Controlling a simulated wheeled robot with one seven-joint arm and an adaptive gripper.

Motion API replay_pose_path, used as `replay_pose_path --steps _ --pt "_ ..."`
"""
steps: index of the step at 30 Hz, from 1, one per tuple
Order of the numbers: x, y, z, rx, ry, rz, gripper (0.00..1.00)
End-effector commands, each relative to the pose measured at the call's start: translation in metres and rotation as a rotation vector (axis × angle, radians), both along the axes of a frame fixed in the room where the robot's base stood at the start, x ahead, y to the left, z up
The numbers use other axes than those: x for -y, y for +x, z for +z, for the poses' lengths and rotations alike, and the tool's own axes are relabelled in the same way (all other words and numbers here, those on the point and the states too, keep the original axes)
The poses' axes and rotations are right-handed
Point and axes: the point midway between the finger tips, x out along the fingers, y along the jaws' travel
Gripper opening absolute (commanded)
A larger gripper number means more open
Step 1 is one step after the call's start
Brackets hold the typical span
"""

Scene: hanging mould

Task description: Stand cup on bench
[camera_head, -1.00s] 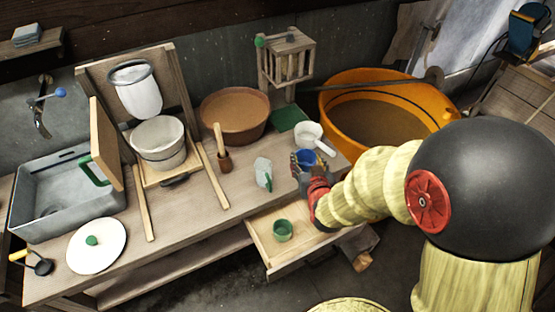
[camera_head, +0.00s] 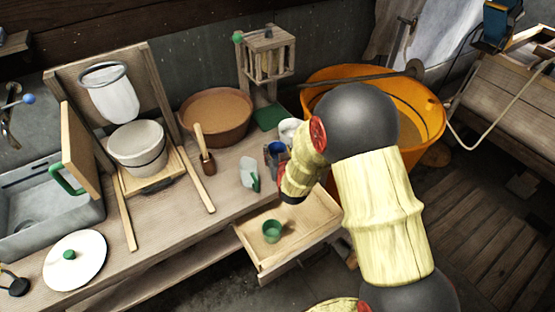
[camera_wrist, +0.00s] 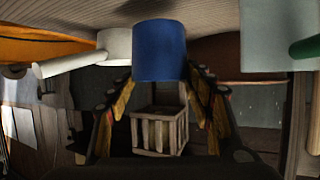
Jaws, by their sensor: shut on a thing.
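A blue cup (camera_head: 276,149) is near the right end of the wooden bench (camera_head: 232,200). In the wrist view the cup (camera_wrist: 160,50) is large and central, between the fingertips of my gripper (camera_wrist: 163,78). My gripper (camera_head: 275,158) is shut on the cup. In the head view my arm and fingers cover part of the cup. The wrist picture looks inverted, with the bench top (camera_wrist: 215,10) along its upper edge. The cup's end is close to that surface; I cannot tell whether it touches.
A white handled pan (camera_head: 288,129) and a clear jug (camera_head: 249,174) with a green handle flank the cup. Behind are a brown basin (camera_head: 217,115) and slatted cage (camera_head: 268,55). An open drawer (camera_head: 308,216) holding a green cup (camera_head: 272,231) juts out below. An orange tub (camera_head: 425,105) stands right.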

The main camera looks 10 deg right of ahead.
Motion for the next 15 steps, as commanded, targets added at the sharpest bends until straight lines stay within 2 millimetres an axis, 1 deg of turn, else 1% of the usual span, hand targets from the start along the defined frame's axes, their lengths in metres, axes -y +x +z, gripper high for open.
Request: replay_pose_path --steps 5,10,12,15 --pt "-0.001 0.007 -0.008 0.001 0.000 0.000 0.24" --pt "-0.001 0.007 -0.034 -0.001 0.000 0.000 0.24" --pt "-0.001 0.007 -0.039 0.001 0.000 0.000 0.24" --pt "-0.001 0.008 -0.038 0.003 0.001 0.000 0.24"
